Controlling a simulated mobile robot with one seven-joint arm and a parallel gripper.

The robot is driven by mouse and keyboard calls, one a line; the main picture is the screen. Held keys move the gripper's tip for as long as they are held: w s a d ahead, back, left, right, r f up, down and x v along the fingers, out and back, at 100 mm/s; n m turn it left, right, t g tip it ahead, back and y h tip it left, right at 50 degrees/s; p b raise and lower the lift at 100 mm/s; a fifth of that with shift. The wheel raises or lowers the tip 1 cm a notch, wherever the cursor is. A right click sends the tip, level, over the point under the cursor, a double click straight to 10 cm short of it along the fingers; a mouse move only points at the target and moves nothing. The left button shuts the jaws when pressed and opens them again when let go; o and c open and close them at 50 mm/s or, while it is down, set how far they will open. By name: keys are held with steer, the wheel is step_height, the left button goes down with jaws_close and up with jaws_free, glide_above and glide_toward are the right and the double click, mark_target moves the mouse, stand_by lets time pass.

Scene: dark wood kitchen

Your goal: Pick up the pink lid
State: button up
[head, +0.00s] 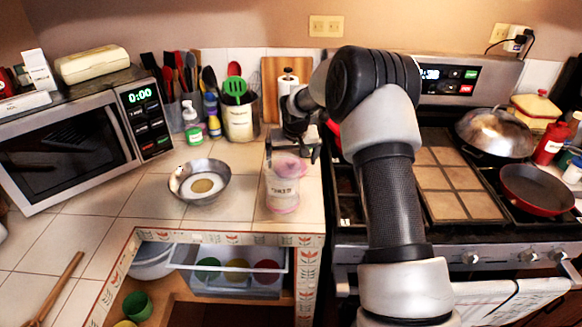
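The pink lid (289,165) shows as a translucent pink shape at the top of a clear jar (281,187) with dark lettering and a pink base. The jar stands upright on the tiled counter, near its front right corner. My gripper (293,154) is right at the lid, with its dark parts to the left and right of the lid's upper edge. I cannot tell whether the fingers touch the lid or how far apart they are. The gripper and wrist hide the area just behind the lid.
A metal bowl (199,182) stands left of the jar. A utensil crock (239,121), bottles and a microwave (73,144) stand farther back and left. The stove (450,190) with pans is to the right. An open drawer (235,278) is below the counter.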

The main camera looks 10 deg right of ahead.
steer(key=x, duration=0.2)
steer(key=shift+w+f, duration=0.15)
steer(key=shift+f, duration=0.05)
steer(key=c, duration=1)
steer(key=shift+r, duration=0.1)
step_height(320, 180, up, 8)
steer(key=shift+r, duration=0.15)
steer(key=s+a+r+p, duration=0.2)
steer(key=s+r+p, duration=0.2)
steer(key=s+r, duration=0.3)
steer(key=s+a+r+p, duration=0.3)
steer(key=s+r+p, duration=0.2)
steer(key=s+r, duration=0.15)
steer(key=shift+s+f+b, duration=0.2)
steer(key=shift+f+b, duration=1.05)
steer(key=shift+f, duration=0.5)
steer(key=shift+s+f+b, duration=0.2)
steer(key=shift+f+b, duration=1)
steer(key=shift+f, duration=0.5)
